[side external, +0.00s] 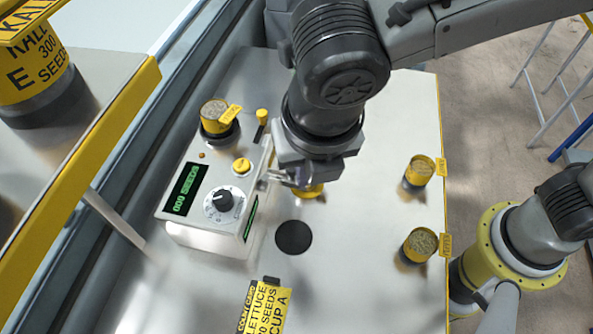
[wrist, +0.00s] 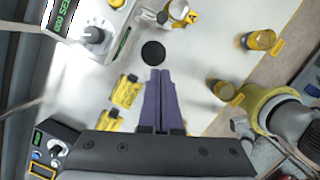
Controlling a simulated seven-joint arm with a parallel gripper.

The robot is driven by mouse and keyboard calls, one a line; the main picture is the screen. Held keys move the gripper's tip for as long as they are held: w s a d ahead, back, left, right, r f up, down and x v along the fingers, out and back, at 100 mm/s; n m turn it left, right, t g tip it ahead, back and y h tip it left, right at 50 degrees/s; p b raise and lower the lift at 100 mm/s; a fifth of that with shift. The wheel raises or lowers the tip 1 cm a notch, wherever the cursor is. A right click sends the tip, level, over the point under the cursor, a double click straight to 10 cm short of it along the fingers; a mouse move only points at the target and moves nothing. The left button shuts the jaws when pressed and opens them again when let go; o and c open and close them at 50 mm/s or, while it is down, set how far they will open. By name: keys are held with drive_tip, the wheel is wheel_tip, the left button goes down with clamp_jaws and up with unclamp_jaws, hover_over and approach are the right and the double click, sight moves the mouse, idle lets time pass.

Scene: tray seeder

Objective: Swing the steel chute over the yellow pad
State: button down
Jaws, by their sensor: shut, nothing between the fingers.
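The steel chute (side external: 272,178) sticks out from the right side of the seed counter (side external: 212,205), beside my gripper's body. It also shows at the top of the wrist view (wrist: 150,15). A round yellow thing (side external: 309,191) lies right of the chute, partly covered by my gripper; I cannot tell whether it is the pad or a cup. A black disc (side external: 294,237) lies flat on the table in front of them and is bare. In the wrist view my gripper (wrist: 160,72) is shut and empty, its fingertips showing just below the disc. The side view does not show the fingertips clearly.
Two seed cups (side external: 419,170) (side external: 420,245) stand near the table's right edge. Another cup (side external: 216,118) sits behind the counter's display. A yellow count card (side external: 263,307) lies at the front. A shelf with a yellow edge (side external: 90,175) rises at left. The front right table is clear.

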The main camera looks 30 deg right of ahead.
hover_over(296, 182)
drive_tip(key=s+a, duration=0.1)
drive_tip(key=s, duration=0.1)
drive_tip(key=s+x, duration=0.2)
drive_tip(key=x, duration=0.7)
drive_tip(key=shift+a+f, duration=0.5)
drive_tip(key=shift+a, duration=0.05)
drive_tip(key=shift+w+d+n, duration=0.15)
drive_tip(key=shift+d+n, duration=0.2)
drive_tip(key=shift+n, duration=0.35)
drive_tip(key=shift+w+d, duration=0.9)
drive_tip(key=shift+w, duration=0.2)
